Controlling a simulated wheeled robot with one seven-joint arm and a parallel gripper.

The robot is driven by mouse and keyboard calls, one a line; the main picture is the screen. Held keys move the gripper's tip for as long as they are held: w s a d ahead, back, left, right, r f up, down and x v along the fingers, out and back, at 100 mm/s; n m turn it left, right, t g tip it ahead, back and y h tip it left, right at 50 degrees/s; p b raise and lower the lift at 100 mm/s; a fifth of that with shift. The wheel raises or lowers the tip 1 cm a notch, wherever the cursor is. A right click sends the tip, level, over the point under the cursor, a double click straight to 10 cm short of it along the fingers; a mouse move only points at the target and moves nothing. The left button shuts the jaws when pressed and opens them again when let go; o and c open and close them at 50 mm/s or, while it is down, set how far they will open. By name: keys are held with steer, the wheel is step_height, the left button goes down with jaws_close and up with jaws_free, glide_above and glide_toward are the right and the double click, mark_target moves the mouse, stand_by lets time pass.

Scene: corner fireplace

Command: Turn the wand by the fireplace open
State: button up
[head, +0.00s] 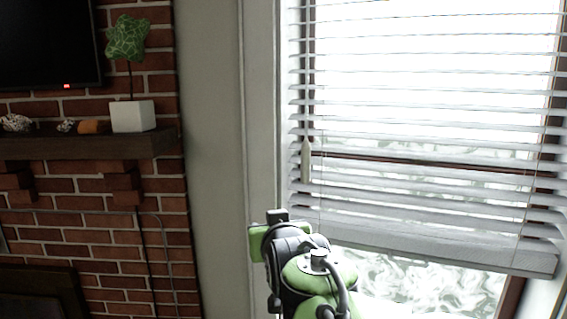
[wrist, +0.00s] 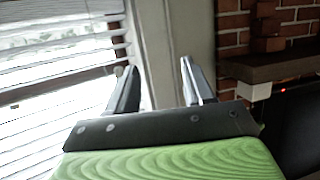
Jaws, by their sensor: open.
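The wand (head: 306,160) is a short, pale, slim piece hanging upright at the left edge of the white window blind (head: 420,200) in the head view. My gripper is open in the wrist view (wrist: 158,68), with two dark fingers spread apart and only the wall and window trim between them. In the head view my green and black wrist stands below the wand, with a visible gap between them. The fingertips are hard to make out there.
The brick fireplace (head: 100,240) is at the left with a dark mantel shelf (head: 85,146). A white plant pot (head: 133,116) stands near its right end. A black screen (head: 48,42) hangs above. Plain wall (head: 215,150) lies between fireplace and window.

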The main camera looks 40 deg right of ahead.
mark_target(306, 161)
steer(key=d+r+m+t+h, duration=0.15)
steer(key=d+r+h, duration=0.45)
steer(key=d, duration=0.6)
steer(key=shift+m+y, duration=0.35)
steer(key=shift+y, duration=0.45)
steer(key=p+x, duration=0.2)
steer(key=x, duration=0.2)
steer(key=p+x, duration=0.2)
steer(key=x, duration=0.3)
steer(key=r+p+x, duration=0.1)
steer(key=x, duration=0.4)
steer(key=shift+w+a+r+p, duration=0.1)
steer(key=shift+w+r+p, duration=0.05)
steer(key=shift+w+p, duration=0.25)
steer(key=shift+w+d, duration=0.4)
steer(key=shift+s+a, duration=0.1)
steer(key=shift+c, duration=0.6)
steer(key=shift+f, duration=0.2)
steer(key=c, duration=0.8)
steer(key=shift+a+f+m+g+h+b, duration=0.1)
steer(key=shift+m+g+h+b, duration=0.3)
steer(key=shift+m+g+h, duration=1.2)
steer(key=shift+g+h, duration=0.1)
steer(key=shift+g, duration=0.25)
